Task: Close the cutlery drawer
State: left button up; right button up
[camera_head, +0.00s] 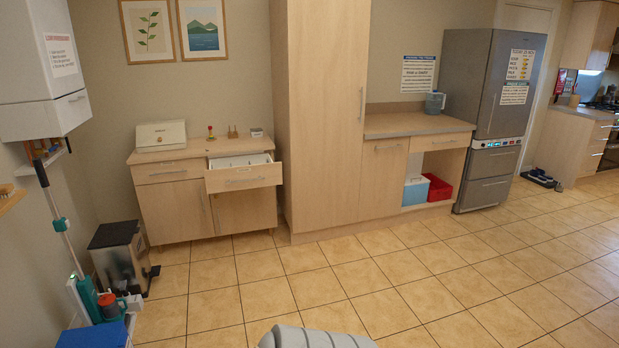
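The cutlery drawer (243,179) is pulled out of the right side of a low light-wood cabinet (168,205) against the back wall. Its wooden front has a horizontal bar handle, and its white inside shows from above. The contents are too small to make out. The drawer to its left in the same cabinet is flush and shut. The cabinet doors below are shut. Neither of my grippers shows in the head view.
A tall wooden cupboard (320,110) stands right of the drawer. Past it are a counter (415,125) and a grey fridge (490,115). A metal pedal bin (120,257) and cleaning things stand at the left. The tiled floor (380,275) before the cabinet is clear.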

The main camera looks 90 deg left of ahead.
aim_at(239, 173)
jog(key=u, duration=3.25)
jog(key=i+j+u, duration=0.1)
jog(key=i, duration=0.55)
jog(key=i+j+u, duration=0.15)
jog(key=i, duration=0.55)
